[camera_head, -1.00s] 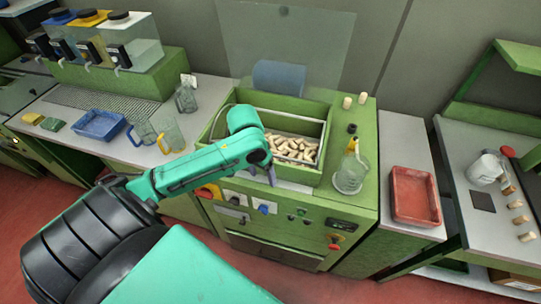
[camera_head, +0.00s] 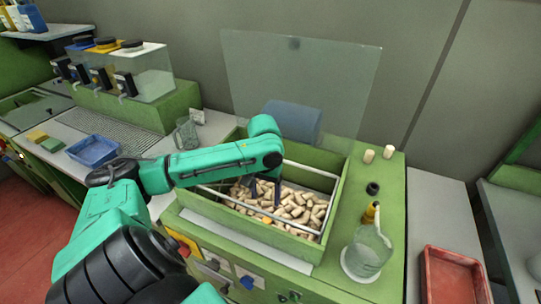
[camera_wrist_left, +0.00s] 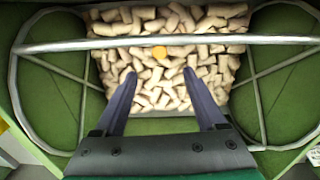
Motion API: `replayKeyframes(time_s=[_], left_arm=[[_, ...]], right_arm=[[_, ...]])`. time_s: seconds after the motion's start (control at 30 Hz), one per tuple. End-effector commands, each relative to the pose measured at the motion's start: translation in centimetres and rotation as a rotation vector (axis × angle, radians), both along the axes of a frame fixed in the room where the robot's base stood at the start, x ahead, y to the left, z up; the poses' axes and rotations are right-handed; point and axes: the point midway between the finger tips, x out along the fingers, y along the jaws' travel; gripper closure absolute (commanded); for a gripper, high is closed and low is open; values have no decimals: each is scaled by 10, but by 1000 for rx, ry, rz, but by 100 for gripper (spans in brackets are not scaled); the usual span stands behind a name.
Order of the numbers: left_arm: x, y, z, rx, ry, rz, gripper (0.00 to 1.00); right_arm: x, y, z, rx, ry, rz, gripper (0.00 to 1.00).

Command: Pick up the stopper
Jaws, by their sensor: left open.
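Many cork stoppers (camera_head: 296,207) lie heaped in the green bin (camera_head: 333,243). They also show in the left wrist view (camera_wrist_left: 160,80), with one orange piece (camera_wrist_left: 159,52) among the pale ones. My left gripper (camera_head: 264,199) reaches over the bin and points down at the heap. In the left wrist view its two fingers (camera_wrist_left: 158,80) are apart with nothing gripped between them, and corks show beyond and between them. I cannot tell whether the fingertips touch any cork. My right gripper is not in view.
A metal rail (camera_wrist_left: 230,40) crosses the bin near the fingers. Two corks (camera_head: 388,152) stand on the ledge at right, near a black stopper (camera_head: 373,188) and a glass jug (camera_head: 368,250). A red tray (camera_head: 455,278) lies at right, a blue tray (camera_head: 92,151) at left.

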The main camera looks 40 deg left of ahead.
Motion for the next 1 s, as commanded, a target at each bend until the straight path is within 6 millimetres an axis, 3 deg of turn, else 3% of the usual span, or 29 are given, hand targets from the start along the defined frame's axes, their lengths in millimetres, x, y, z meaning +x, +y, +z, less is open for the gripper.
replayKeyframes(time_s=[0.23,0.47,0.6,0.7,0.87,0.9,1.0], left_arm=[[-1,-1,-61,-2,6,-1,27],[0,-1,-93,-2,2,-1,27],[2,0,-121,-1,3,-1,27],[2,0,-132,1,1,-4,27],[2,0,-133,1,0,-5,27],[2,0,-133,1,0,-5,31],[2,0,-133,1,0,-5,69]], right_arm=[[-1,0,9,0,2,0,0],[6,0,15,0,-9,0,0],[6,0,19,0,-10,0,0],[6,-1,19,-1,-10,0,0],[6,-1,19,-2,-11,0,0],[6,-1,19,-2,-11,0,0],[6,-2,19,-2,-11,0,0]])
